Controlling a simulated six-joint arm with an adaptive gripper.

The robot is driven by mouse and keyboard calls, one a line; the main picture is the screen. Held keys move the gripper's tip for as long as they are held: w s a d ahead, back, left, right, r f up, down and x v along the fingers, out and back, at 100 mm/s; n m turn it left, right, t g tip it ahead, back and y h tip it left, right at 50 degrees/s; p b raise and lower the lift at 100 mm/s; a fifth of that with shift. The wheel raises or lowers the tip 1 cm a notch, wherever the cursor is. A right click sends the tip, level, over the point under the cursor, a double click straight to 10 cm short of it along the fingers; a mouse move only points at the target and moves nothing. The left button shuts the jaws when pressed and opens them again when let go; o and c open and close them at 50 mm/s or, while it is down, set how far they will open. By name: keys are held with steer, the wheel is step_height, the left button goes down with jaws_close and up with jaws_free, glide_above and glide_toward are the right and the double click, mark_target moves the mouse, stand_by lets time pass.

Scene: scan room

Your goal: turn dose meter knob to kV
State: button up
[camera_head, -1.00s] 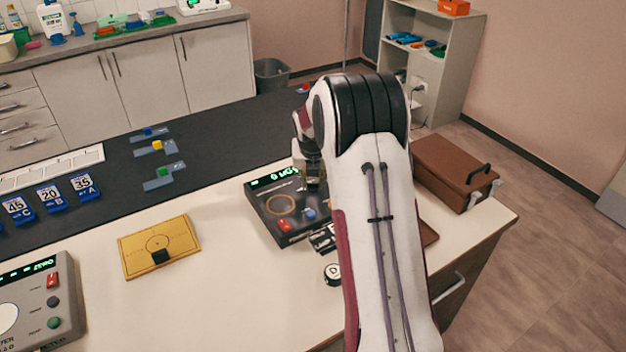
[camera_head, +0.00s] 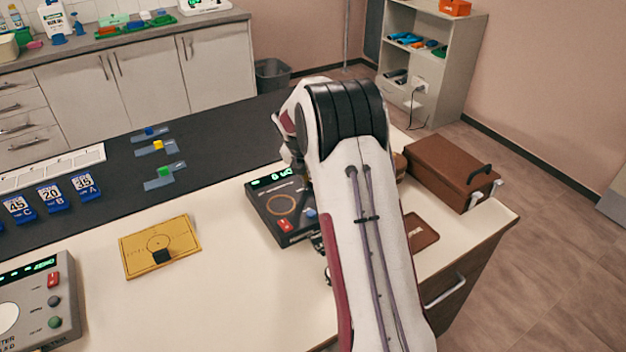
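The dose meter is most likely the black box (camera_head: 262,206) with a lit green display (camera_head: 272,179) on the pale counter, left of my arm.
A grey meter (camera_head: 28,312) stands at the lower left. A yellow plate (camera_head: 160,246) with a small black block lies between it and the box. A brown case (camera_head: 450,170) stands to the right. The counter in front of the yellow plate is clear.

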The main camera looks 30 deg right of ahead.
steer(key=shift+w+m+g+h, duration=0.1)
steer(key=shift+m+g+h, duration=0.25)
steer(key=shift+m, duration=1.05)
steer(key=shift+a, duration=0.1)
steer(key=o, duration=1.1)
steer(key=v, duration=0.7)
steer(key=shift+r, duration=0.3)
steer(key=shift+m, duration=0.3)
